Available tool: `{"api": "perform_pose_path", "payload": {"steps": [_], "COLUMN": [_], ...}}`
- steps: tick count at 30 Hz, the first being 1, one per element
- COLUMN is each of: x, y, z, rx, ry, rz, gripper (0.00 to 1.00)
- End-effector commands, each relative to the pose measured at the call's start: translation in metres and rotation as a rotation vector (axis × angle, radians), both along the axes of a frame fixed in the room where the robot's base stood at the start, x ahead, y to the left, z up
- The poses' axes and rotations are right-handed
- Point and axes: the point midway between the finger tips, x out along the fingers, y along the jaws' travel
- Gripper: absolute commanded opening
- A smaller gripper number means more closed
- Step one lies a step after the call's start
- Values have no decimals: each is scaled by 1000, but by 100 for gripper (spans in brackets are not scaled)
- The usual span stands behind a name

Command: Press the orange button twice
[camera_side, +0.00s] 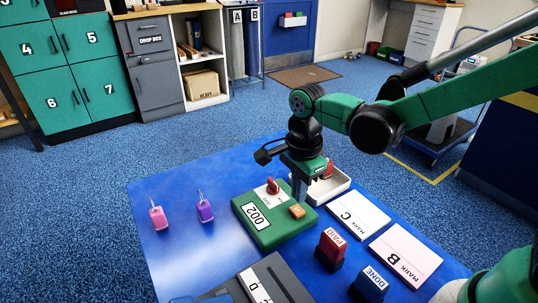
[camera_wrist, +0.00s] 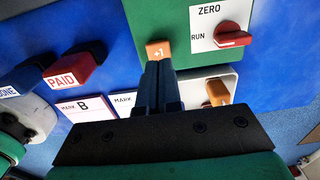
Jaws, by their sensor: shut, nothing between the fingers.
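The orange button (camera_side: 297,211), marked "+1", sits on the top of a green counter box (camera_side: 262,232) on the blue table. The box's display (camera_side: 257,215) reads "002". The button also shows in the wrist view (camera_wrist: 157,50), just past the fingertips. My gripper (camera_side: 301,194) is shut and empty, pointing down at the button. In the wrist view the fingertips (camera_wrist: 158,66) overlap its lower edge. I cannot tell whether they touch it. A red knob (camera_side: 273,187) on a white plate marked "ZERO" and "RUN" is on the same box.
A white tray (camera_side: 340,184) with a red-orange item stands behind my gripper. White cards "C" (camera_side: 358,216) and "B" (camera_side: 405,254) lie right. A red "PAID" stamp (camera_side: 331,244) and blue "DONE" stamp (camera_side: 370,285) stand in front.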

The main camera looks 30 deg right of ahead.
Motion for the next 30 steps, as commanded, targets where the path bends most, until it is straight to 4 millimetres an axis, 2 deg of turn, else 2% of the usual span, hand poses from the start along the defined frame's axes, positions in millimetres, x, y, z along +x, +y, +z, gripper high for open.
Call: {"api": "perform_pose_path", "payload": {"steps": [3, 9, 15, 21, 30], "x": [-1, -1, -1, -1, -1], "y": [0, 0, 0, 0, 0], "z": [26, 66, 92, 101, 102], "rx": [0, 0, -1, -1, -1], "ry": [2, 3, 3, 4, 4], "rz": [0, 1, 1, 1, 1], "gripper": [0, 0, 0, 0, 0]}}
